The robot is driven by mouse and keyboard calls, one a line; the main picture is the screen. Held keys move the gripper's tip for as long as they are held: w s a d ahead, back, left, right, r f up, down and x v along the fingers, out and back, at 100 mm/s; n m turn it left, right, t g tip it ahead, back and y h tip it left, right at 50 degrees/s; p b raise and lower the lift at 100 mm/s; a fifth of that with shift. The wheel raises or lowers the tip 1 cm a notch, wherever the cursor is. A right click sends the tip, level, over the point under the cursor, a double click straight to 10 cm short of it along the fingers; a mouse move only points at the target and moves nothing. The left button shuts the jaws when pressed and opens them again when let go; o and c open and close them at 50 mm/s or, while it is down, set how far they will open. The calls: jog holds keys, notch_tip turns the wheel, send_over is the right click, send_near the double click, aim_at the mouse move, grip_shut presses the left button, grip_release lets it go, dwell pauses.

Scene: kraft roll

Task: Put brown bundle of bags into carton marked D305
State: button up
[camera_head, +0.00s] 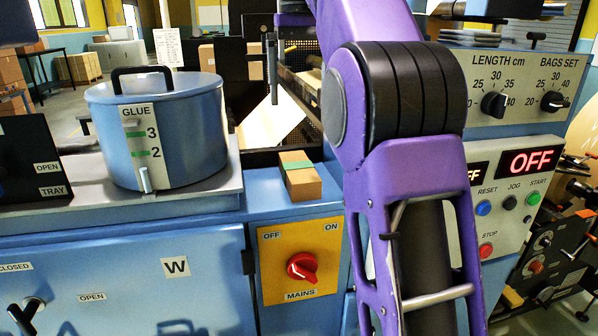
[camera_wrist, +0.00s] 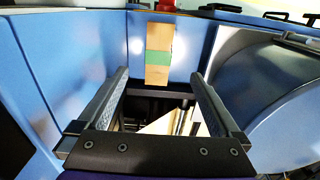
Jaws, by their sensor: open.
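The brown bundle of bags (camera_head: 304,184) has a green band around it and lies on the blue machine ledge, right of the glue pot. It also shows in the wrist view (camera_wrist: 159,37), at top centre beyond the fingertips. My gripper (camera_wrist: 158,76) is open and empty, its two fingers apart and the bundle lying ahead of the gap between them. In the head view my purple arm fills the right of centre, and I cannot make out the gripper there. No carton marked D305 is recognisable in either view.
The blue glue pot (camera_head: 158,130) stands close left of the bundle. Below the ledge is a yellow mains panel (camera_head: 285,285) with a red knob. A control panel (camera_head: 500,190) reading OFF is at right. Stacked cartons (camera_head: 78,67) stand far back left.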

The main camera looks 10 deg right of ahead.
aim_at(301, 172)
notch_tip(301, 172, down, 17)
jog(key=b, duration=0.8)
jog(key=shift+s+f, duration=0.1)
jog(key=shift+s, duration=0.05)
